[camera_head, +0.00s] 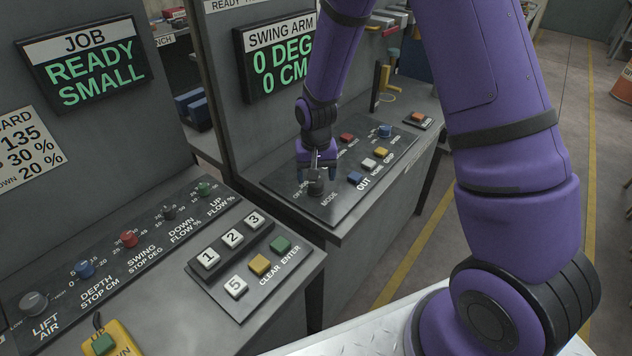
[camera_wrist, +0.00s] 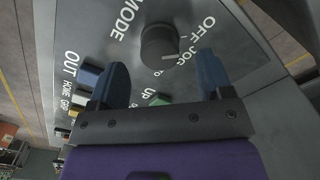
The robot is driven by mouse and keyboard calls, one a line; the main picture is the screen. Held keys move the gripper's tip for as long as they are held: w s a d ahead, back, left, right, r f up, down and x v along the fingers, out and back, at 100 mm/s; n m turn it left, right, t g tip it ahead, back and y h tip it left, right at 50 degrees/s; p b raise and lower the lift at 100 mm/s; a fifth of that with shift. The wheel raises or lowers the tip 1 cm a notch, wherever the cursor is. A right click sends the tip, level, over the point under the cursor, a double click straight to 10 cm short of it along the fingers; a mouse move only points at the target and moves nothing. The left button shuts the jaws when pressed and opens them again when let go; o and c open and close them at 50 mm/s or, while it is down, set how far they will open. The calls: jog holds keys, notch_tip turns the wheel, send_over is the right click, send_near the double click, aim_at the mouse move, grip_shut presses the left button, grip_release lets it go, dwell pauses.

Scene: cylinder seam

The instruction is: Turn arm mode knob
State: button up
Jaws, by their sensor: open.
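The dark grey mode knob (camera_wrist: 160,46) sits on the swing arm panel, with MODE, OFF and JOG lettering around it, in the wrist view. In the head view the knob (camera_head: 316,187) shows just below my gripper (camera_head: 317,172). My gripper in the wrist view (camera_wrist: 165,78) is open. Its two blue fingers are spread, and the knob lies between and ahead of their tips. I cannot tell from these frames whether either finger touches the knob. The swing arm display (camera_head: 280,55) reads 0 DEG and 0 CM.
A blue OUT button (camera_head: 355,178), white and yellow buttons, a red button (camera_head: 346,138) and a blue knob (camera_head: 385,131) share the panel. A green button (camera_wrist: 160,99) lies close by. The job console (camera_head: 130,240) stands at left with more knobs and keys.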

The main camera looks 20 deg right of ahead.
notch_tip(320, 180, up, 7)
jog(key=shift+r, duration=0.15)
dwell(0.5)
jog(key=s+d+r+n+t, duration=0.1)
jog(key=s+d+r, duration=0.1)
jog(key=s+r, duration=0.5)
jog(key=s+d+r+t, duration=0.2)
jog(key=s+r, duration=0.1)
jog(key=r, duration=0.9)
jog(key=s+d+r+n+t, duration=0.1)
jog(key=s+r, duration=0.3)
jog(key=s, duration=0.4)
jog(key=s+d+r+t, duration=0.1)
jog(key=s+d+r, duration=0.1)
jog(key=s, duration=0.7)
jog(key=shift+d+r+n, duration=0.15)
jog(key=shift+r+n, duration=0.25)
jog(key=shift+r, duration=0.5)
